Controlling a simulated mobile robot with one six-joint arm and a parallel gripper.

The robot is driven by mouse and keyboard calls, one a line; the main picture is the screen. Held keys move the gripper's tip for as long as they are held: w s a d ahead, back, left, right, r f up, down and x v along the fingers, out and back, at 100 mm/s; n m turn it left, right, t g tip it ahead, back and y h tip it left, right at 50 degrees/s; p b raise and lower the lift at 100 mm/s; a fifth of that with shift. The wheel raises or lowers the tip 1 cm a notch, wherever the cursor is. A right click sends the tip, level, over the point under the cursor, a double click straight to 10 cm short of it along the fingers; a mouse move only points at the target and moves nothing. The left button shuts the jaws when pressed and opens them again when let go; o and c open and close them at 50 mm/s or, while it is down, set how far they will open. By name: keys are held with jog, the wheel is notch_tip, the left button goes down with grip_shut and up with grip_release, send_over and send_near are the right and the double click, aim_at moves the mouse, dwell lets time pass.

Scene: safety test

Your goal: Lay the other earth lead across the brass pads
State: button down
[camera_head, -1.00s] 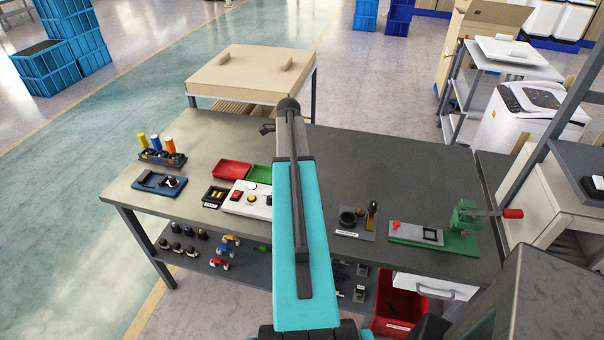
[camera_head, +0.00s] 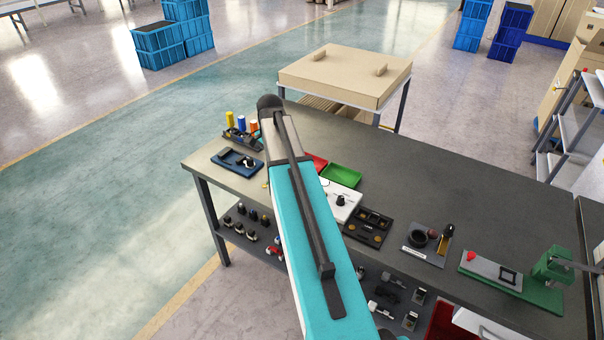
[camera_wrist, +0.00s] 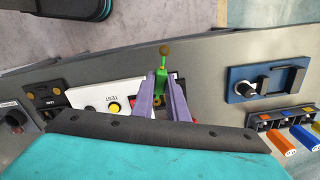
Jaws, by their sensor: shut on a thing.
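My gripper (camera_wrist: 163,82) is shut on a green piece with a round brass end (camera_wrist: 164,50), which looks like an earth lead. In the head view my arm hides the gripper. A black holder with round brass pads (camera_head: 368,226) lies on the bench, right of the white test panel (camera_head: 342,201). What seems to be the same holder shows at the left of the wrist view (camera_wrist: 46,97), apart from the gripper. I cannot make out a lead laid on the pads.
Left on the bench (camera_head: 420,170) are a blue plate with a black knob (camera_head: 237,160) and a rack of coloured cylinders (camera_head: 242,134). A green tray (camera_head: 341,175) lies behind the panel. A green clamp (camera_head: 553,268) stands at the right. The bench's back right is clear.

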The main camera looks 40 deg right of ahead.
jog(key=w+a+r+n+b, duration=0.1)
jog(key=a+n, duration=0.5)
jog(key=a, duration=0.8)
jog(key=w+a+r+n+b, duration=0.1)
jog(key=a+n, duration=0.5)
jog(key=a, duration=0.9)
jog(key=shift+w+a+b, duration=0.3)
jog(key=shift+w+b, duration=0.5)
jog(key=shift+s, duration=0.15)
